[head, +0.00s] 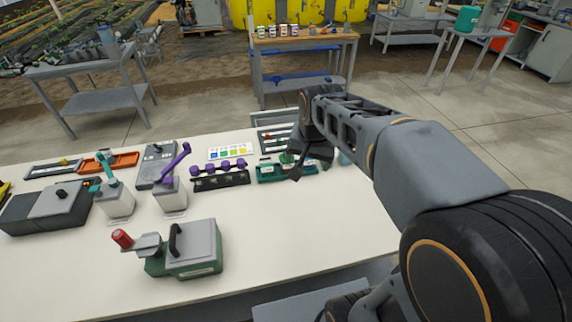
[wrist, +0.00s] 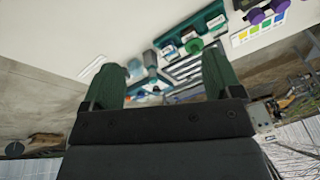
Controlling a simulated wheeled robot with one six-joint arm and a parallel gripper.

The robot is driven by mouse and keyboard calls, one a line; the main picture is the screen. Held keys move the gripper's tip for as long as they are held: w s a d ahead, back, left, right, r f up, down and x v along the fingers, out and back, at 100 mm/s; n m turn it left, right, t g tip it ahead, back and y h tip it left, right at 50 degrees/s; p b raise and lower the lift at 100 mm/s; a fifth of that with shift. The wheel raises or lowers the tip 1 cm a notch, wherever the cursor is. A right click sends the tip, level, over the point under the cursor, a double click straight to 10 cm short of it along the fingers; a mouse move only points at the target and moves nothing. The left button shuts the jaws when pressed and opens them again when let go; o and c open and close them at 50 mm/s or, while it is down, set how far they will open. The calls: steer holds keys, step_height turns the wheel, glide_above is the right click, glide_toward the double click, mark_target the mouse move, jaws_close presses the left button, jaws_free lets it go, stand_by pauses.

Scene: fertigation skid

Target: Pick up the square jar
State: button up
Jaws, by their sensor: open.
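My gripper (head: 300,165) hangs over the right part of the white table in the head view. In the wrist view my gripper (wrist: 163,78) is open, with two green fingers spread apart and nothing held between them. Beyond and between the fingers stand a few small grey-blue containers (wrist: 150,58), apart from the fingers. I cannot tell for sure which one is the square jar.
A teal rack (wrist: 210,18) holds small vials; it also shows below the gripper in the head view (head: 268,173). A black rack with purple knobs (head: 221,181), a colour card (head: 230,152), two lever dispensers (head: 170,193) and a green-grey device (head: 190,250) stand further left. The front right tabletop is clear.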

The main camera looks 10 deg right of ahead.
steer(key=shift+o, duration=1.2)
steer(key=w+m+g, duration=0.1)
steer(key=w+m, duration=0.3)
steer(key=w, duration=0.5)
steer(key=shift+w, duration=0.2)
steer(key=w+f+m+g+p, duration=0.1)
steer(key=w+f+m, duration=0.3)
steer(key=w, duration=0.3)
steer(key=w+f+m+g, duration=0.1)
steer(key=w+f+m, duration=0.35)
steer(key=w, duration=0.25)
step_height(320, 180, down, 7)
steer(key=shift+s+r, duration=0.1)
steer(key=shift+s, duration=0.05)
steer(key=shift+d+f+p, duration=0.1)
steer(key=shift+f+p, duration=0.7)
steer(key=shift+f, duration=2.2)
steer(key=c, duration=0.9)
